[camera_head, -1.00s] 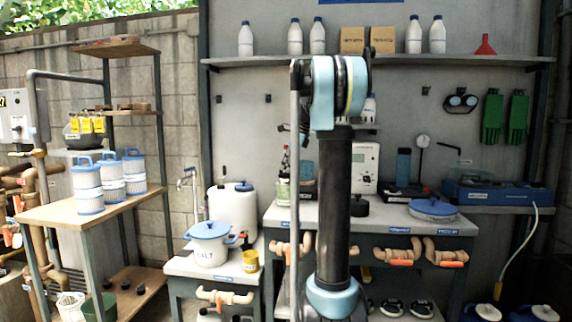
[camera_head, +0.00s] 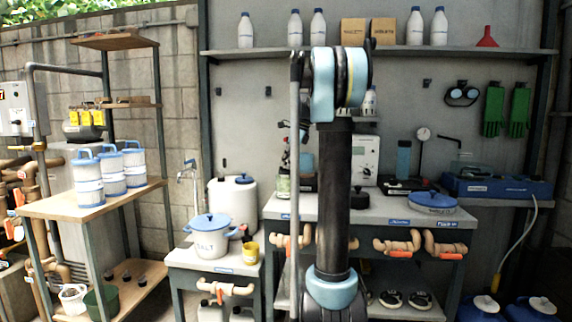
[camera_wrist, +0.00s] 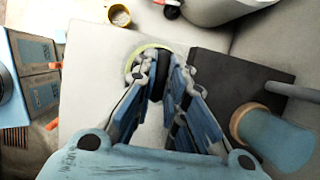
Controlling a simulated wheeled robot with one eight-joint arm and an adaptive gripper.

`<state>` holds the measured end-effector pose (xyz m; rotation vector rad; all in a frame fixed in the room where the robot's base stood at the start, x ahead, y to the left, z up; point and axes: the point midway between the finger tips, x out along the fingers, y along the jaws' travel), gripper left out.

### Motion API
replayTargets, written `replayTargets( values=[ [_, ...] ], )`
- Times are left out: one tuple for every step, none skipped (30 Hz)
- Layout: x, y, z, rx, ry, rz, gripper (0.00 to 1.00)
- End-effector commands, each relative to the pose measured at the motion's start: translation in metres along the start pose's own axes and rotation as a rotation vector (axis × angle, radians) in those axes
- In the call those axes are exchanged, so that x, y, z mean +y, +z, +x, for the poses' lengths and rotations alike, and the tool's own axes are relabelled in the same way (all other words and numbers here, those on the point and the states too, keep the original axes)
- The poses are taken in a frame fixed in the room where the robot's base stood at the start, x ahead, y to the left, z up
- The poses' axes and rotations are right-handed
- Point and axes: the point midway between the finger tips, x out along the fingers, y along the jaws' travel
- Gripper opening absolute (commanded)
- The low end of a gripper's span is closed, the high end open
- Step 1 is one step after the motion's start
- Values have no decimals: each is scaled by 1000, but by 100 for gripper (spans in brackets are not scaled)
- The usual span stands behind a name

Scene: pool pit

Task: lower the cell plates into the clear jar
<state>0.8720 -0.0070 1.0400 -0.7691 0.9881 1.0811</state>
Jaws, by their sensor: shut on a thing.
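In the wrist view my gripper (camera_wrist: 163,75) points down, with its two blue-padded fingers close together. It is shut on a thin, dark piece that is mostly hidden between the fingers; I take it for the cell plates. A round, pale yellow-green rim, seemingly the clear jar (camera_wrist: 150,47), lies under the fingertips. Whether the held piece is inside or above the rim cannot be told. In the head view the jar (camera_head: 283,184) stands at the left end of the grey bench, partly behind my arm's rod. My gripper is largely hidden behind my arm there.
A dark block (camera_wrist: 235,70) and a blue-grey bottle (camera_wrist: 276,140) are close on the right in the wrist view. A yellow cup (camera_wrist: 119,16) is beyond the jar. The white SALT pot (camera_head: 211,240) stands on the lower table at left. A blue-lidded dish (camera_head: 433,202) is on the bench.

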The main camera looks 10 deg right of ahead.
Motion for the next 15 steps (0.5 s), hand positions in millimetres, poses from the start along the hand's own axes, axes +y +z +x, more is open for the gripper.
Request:
replayTargets(
  values=[
    [0,0,1,0,0,0,0],
    [0,0,1,0,0,0,0],
    [0,-1,1,0,0,0,0],
    [0,-1,2,0,0,0,0],
    [0,-1,2,0,0,0,0],
    [0,-1,2,0,0,0,0],
    [0,-1,2,0,0,0,0],
    [0,-1,2,0,0,0,0],
    [0,-1,2,0,0,0,0],
    [0,-1,2,0,0,0,0],
    [0,-1,2,0,0,0,0],
    [0,-1,2,0,0,0,19],
    [0,-1,2,0,0,0,26],
    [0,-1,2,0,0,0,32],
    [0,-1,2,0,0,0,36]
  ],
)
